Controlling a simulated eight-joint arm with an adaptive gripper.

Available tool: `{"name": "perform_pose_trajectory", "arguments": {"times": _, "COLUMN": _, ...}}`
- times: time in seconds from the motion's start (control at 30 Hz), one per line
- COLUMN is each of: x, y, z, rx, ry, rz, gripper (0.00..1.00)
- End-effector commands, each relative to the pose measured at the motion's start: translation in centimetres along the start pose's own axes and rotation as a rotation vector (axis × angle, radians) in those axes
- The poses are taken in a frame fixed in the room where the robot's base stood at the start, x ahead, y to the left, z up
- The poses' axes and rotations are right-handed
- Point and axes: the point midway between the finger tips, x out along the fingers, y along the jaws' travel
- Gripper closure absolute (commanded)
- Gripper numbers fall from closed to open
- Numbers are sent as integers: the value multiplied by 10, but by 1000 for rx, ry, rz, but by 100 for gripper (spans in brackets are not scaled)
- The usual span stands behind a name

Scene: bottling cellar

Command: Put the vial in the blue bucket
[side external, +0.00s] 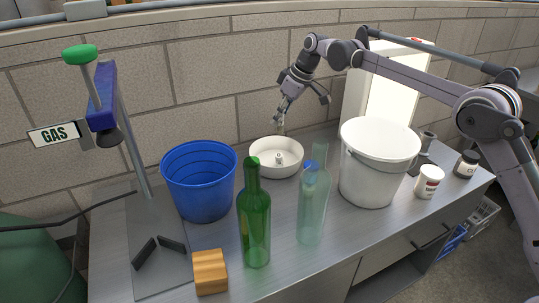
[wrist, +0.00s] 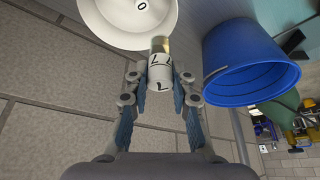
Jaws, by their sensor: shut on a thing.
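The vial (wrist: 160,78), pale with dark letter marks and a yellowish end, is between the fingers of my gripper (wrist: 160,90) in the wrist view. My gripper is shut on it. In the side external view my gripper (side external: 281,116) is above the white round dish, and the vial is small and hard to make out at its tips. The blue bucket (side external: 199,182) stands upright to the left of the dish, its inside partly visible. In the wrist view the blue bucket (wrist: 252,90) is right of the vial, apart from it.
The white dish (side external: 276,171) has a raised centre. A green bottle (side external: 254,225), a clear bottle (side external: 312,215) and a wooden block (side external: 210,272) stand in front. A white bucket (side external: 376,170) is to the right. The brick wall (side external: 200,95) is close behind.

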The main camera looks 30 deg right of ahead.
Motion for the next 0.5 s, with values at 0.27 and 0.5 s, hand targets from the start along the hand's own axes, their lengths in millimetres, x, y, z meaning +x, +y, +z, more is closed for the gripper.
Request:
{"name": "perform_pose_trajectory", "arguments": {"times": 0.27, "x": 13, "y": -110, "z": -58, "rx": -239, "ry": 9, "rz": -104, "gripper": 100}}
{"name": "perform_pose_trajectory", "arguments": {"times": 0.5, "x": 16, "y": -165, "z": -77, "rx": -354, "ry": 14, "rz": -155, "gripper": 100}}
